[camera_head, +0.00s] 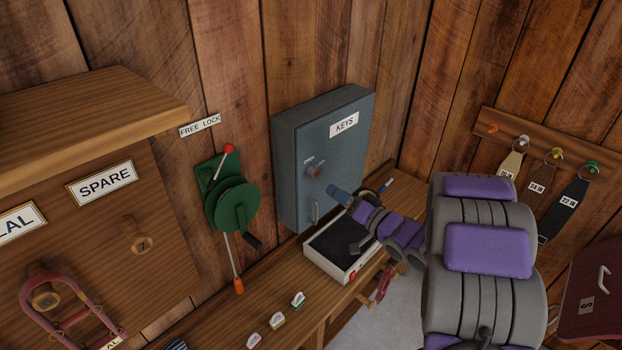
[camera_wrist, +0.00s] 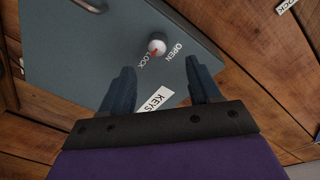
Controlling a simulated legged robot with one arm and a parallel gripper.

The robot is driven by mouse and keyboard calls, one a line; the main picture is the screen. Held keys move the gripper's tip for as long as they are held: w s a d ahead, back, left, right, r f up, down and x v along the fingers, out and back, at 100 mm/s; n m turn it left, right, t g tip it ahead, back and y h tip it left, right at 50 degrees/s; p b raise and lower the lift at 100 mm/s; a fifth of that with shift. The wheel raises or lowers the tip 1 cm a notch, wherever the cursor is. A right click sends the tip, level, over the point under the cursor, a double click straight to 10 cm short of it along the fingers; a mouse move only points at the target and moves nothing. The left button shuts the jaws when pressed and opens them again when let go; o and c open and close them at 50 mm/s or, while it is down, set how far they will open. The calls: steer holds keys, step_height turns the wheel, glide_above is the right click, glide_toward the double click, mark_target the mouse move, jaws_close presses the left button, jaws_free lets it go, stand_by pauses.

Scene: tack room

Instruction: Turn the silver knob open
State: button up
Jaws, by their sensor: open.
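The silver knob (camera_head: 313,171) sits on the front of the blue-grey key cabinet (camera_head: 290,150), near small OPEN and LOCK lettering. In the wrist view the round knob (camera_wrist: 156,48) carries a red mark and lies between the LOCK and OPEN words, with the red mark toward LOCK. My gripper (camera_head: 338,194) is in front of the cabinet, to the right of and below the knob in the head view. In the wrist view its two blue fingers (camera_wrist: 157,75) are spread and empty, with the knob just beyond the gap between their tips. The fingers look apart from the knob.
A cabinet handle (camera_head: 316,211) is below the knob. A white tray with a dark inside (camera_head: 312,256) stands on the wooden bench under the cabinet. A green crank device (camera_head: 232,205) hangs to the left. Straps (camera_head: 536,172) hang on the right wall.

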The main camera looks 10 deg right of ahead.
mark_target(315, 176)
steer(key=b+x, duration=0.1)
steer(key=x, duration=0.9)
steer(key=shift+a, duration=0.35)
steer(key=shift+w+a+r, duration=0.1)
steer(key=shift+a, duration=0.15)
steer(key=shift+d+r, duration=0.1)
steer(key=shift+d, duration=0.25)
steer(key=d, duration=0.3)
steer(key=shift+w+d, duration=0.1)
steer(key=shift+w, duration=0.2)
steer(key=shift+s, duration=0.1)
steer(key=shift+c, duration=0.4)
steer(key=shift+a, duration=0.35)
steer(key=shift+c, duration=0.8)
steer(key=shift+a+f, duration=0.2)
steer(key=shift+a, duration=0.85)
steer(key=c, duration=0.3)
steer(key=shift+c, duration=1.6)
steer(key=shift+d+r, duration=0.15)
steer(key=shift+d, duration=0.4)
steer(key=shift+c, duration=0.8)
